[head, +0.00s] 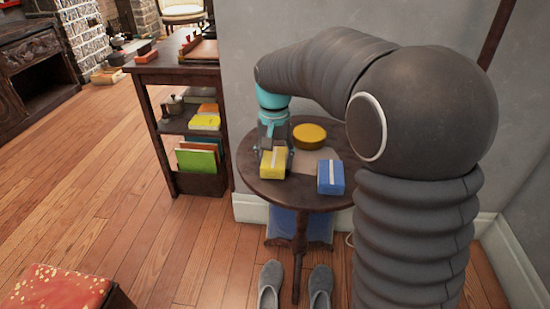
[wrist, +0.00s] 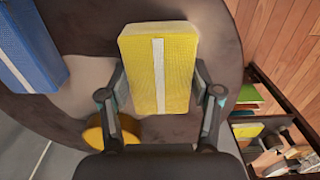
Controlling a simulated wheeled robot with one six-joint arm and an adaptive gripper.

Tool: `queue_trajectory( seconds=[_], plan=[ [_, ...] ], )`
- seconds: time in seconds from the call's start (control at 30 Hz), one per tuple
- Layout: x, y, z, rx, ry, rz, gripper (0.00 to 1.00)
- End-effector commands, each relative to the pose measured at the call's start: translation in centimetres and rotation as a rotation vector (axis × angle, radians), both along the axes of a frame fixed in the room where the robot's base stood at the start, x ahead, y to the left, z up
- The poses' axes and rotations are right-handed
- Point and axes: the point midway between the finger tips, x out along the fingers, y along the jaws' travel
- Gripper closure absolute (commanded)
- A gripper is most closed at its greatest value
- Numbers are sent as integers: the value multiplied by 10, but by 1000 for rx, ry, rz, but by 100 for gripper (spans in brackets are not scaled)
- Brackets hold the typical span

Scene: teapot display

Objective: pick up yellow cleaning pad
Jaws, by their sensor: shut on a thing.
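The yellow cleaning pad (head: 272,163) is a yellow block with a pale stripe, at the front left of the round dark table (head: 262,189). My gripper (head: 275,154) reaches down over it from behind. In the wrist view the pad (wrist: 177,70) sits between the two fingers of my gripper (wrist: 160,92), one on each long side, and the gripper is shut on it. The frames do not clearly show whether the pad is touching the table or slightly above it.
A blue pad (head: 331,177) with a pale stripe lies to the right on the table. A round yellow object (head: 309,136) lies behind. A dark shelf (head: 170,68) with books stands at left. Grey slippers (head: 270,283) are on the floor below.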

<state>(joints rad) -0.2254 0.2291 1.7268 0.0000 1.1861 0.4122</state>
Motion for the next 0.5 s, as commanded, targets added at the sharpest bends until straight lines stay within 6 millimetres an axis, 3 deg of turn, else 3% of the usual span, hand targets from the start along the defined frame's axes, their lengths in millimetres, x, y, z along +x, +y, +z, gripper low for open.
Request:
queue_trajectory(
  seconds=[0.23, 0.5],
  plan=[
    [1, 0, 38, 1, -5, 0, 68],
    [-43, -41, 71, 1, -4, -3, 68]
  ],
)
